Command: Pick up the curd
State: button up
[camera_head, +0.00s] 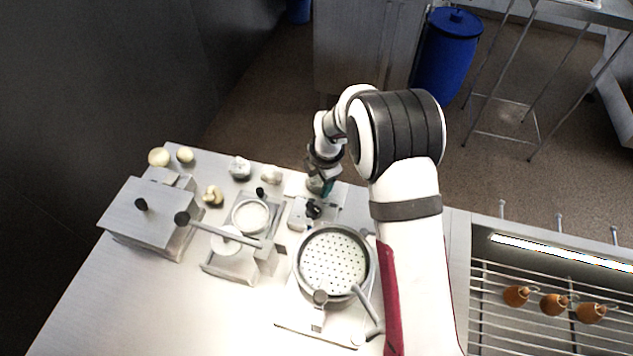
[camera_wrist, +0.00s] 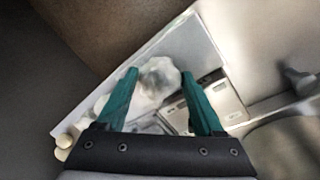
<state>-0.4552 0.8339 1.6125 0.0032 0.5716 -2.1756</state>
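Several pale lumps lie along the back of the white table. A white, lumpy piece that looks like curd (camera_head: 271,174) is the one nearest my gripper (camera_head: 320,188), which is just to its right in the head view. Another white lump (camera_head: 239,167) lies further left. In the wrist view, a white lump (camera_wrist: 160,84) shows between the two teal fingers of my gripper (camera_wrist: 158,74), seemingly beyond the tips. The fingers are apart and hold nothing. I cannot tell the exact height gap.
A perforated round basket (camera_head: 333,262) in a pan stands in front of my gripper. A lidded metal box (camera_head: 150,217) and a small scale-like stand (camera_head: 229,262) are to the left. Yellowish lumps (camera_head: 213,195) lie nearby. The front left table is clear.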

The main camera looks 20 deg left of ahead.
jog(key=c, duration=0.4)
jog(key=shift+r, duration=0.1)
